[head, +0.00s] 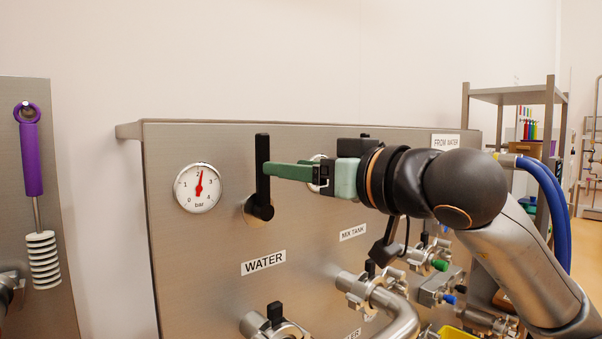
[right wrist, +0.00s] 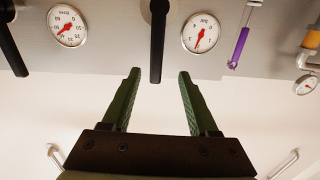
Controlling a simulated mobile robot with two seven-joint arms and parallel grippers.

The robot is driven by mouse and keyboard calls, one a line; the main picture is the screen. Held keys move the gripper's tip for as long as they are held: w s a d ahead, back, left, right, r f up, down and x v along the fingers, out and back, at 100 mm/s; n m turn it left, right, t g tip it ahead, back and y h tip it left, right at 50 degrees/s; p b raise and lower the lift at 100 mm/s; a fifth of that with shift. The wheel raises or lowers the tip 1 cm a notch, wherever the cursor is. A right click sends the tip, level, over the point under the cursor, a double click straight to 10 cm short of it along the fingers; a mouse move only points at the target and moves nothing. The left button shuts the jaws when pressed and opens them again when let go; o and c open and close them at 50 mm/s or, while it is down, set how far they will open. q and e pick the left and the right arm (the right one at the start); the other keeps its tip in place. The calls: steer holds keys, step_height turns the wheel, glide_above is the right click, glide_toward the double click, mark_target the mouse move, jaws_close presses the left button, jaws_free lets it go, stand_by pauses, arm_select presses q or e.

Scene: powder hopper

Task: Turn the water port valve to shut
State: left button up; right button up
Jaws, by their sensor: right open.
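The water port valve has a black lever (head: 263,165) that stands upright from its round hub, above the WATER label (head: 263,262) on the steel panel. My right gripper (head: 268,170) comes in from the right with its green fingers open, level with the lever's upper part. In the right wrist view the lever (right wrist: 157,40) hangs down from the top, its free end between the two green fingertips (right wrist: 159,75) with a gap on each side. The near finger hides the far one in the head view. My left gripper is in neither view.
A pressure gauge (head: 198,188) sits left of the lever. A MIX TANK label (head: 352,232) and pipe fittings (head: 375,290) are to the lower right. A steel shelf (head: 510,96) stands behind my arm.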

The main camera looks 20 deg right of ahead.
mark_target(266, 161)
steer(key=x, duration=0.2)
steer(key=p+x, duration=0.1)
steer(key=x, duration=0.1)
steer(key=p+x, duration=0.1)
steer(key=x, duration=0.2)
steer(key=shift+w+d+r, duration=0.2)
steer(key=shift+d+r, duration=0.05)
steer(key=shift+r, duration=0.1)
steer(key=shift+w+a+p, duration=0.1)
steer(key=shift+w+p, duration=0.2)
steer(key=shift+w, duration=0.05)
steer(key=shift+w+a+f, duration=0.1)
steer(key=shift+w+a, duration=0.05)
steer(key=shift+w, duration=0.2)
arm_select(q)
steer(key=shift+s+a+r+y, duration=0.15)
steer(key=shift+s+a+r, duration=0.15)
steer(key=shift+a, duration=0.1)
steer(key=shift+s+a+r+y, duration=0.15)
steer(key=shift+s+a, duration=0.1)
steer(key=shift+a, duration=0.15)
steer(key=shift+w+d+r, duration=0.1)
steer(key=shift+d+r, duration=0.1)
arm_select(e)
jaws_close()
